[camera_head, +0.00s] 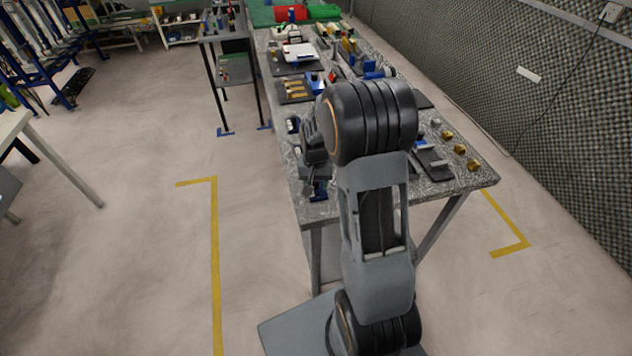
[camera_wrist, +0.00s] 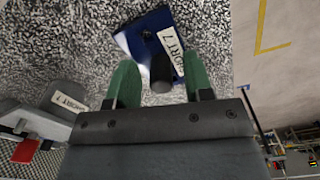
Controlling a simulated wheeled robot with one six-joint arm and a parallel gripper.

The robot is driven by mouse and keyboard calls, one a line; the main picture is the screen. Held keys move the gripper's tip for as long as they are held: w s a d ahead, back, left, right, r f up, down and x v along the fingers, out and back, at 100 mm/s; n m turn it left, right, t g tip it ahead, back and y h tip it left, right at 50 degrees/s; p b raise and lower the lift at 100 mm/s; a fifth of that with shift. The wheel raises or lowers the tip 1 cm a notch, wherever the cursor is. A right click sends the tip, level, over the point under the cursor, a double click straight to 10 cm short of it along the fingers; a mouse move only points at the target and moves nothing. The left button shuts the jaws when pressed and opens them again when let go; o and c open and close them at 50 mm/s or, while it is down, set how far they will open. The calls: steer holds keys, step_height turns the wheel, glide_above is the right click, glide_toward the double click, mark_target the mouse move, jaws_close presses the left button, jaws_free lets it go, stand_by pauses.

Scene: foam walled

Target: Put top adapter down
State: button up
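My gripper (camera_wrist: 160,80) is open in the wrist view, its two green fingertips apart. A dark cylinder (camera_wrist: 161,73) stands between them with a gap on each side, so neither finger appears to touch it. Beyond it lies a blue block (camera_wrist: 133,42) with a white label reading roughly "SHORT 7", on the speckled tabletop. I cannot tell whether the cylinder is joined to the block, or which piece is the top adapter. In the head view a blue piece (camera_head: 319,190) shows below my wrist at the table's near left corner; my arm hides much there.
The speckled table (camera_head: 470,183) carries several parts, including yellow-brown pieces (camera_head: 460,149) at the right. A grey labelled fixture (camera_wrist: 40,115) with a red part (camera_wrist: 25,151) is left in the wrist view. The table edge is close on the right there. Floor left of the table is clear.

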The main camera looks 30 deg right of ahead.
steer(key=shift+r, duration=0.1)
step_height(320, 180, up, 12)
steer(key=s+a+r+n+t, duration=0.2)
steer(key=s+a, duration=0.2)
steer(key=s, duration=0.4)
steer(key=s+a+r+n+t, duration=0.2)
steer(key=s+a, duration=0.3)
steer(key=s, duration=0.3)
steer(key=shift+r+n, duration=0.25)
steer(key=shift+n, duration=0.35)
steer(key=shift+c, duration=0.5)
steer(key=shift+a, duration=0.1)
